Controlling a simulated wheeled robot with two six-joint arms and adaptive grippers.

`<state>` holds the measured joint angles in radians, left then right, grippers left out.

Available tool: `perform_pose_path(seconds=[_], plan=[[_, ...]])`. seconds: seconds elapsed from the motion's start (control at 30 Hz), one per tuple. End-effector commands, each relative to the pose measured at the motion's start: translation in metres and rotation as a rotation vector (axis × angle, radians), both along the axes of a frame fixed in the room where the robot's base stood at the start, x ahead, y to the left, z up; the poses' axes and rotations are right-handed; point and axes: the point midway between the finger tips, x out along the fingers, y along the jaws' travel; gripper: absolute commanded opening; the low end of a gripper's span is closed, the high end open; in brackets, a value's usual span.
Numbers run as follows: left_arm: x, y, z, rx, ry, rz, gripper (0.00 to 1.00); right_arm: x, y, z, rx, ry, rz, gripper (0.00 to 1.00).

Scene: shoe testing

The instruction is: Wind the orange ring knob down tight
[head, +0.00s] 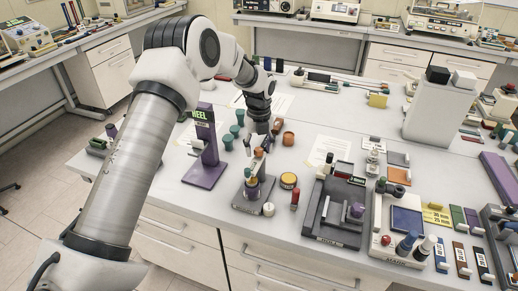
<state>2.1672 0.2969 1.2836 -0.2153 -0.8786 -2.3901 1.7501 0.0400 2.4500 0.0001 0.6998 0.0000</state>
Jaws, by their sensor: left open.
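My left arm comes in from the left and reaches over the table. Its dark left gripper (257,150) is open and points down, above a small grey-based fixture (246,204). My right gripper is not in view.
A purple stand marked HEEL (205,150) is left of the fixture. A yellow round tin (288,181), a red-topped piece (295,199) and a white knob (268,209) are close on its right. Green cups (228,142) and an orange cup (288,138) stand behind. A dark tray fixture (330,228) is further right.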

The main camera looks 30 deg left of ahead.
Motion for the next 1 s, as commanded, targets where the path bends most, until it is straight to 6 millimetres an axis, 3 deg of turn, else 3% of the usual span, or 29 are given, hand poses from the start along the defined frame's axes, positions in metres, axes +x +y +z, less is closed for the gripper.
perform_pose_path(seconds=[0.3,0.5,1.0], plan=[[0.002,0.000,0.074,0.001,-0.005,0.000,0.56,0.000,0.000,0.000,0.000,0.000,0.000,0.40],[0.001,-0.001,0.108,0.001,-0.001,-0.001,0.56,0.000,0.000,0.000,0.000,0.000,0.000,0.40],[0.000,-0.001,0.114,0.000,0.001,-0.001,0.56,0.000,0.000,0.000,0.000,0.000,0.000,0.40]])
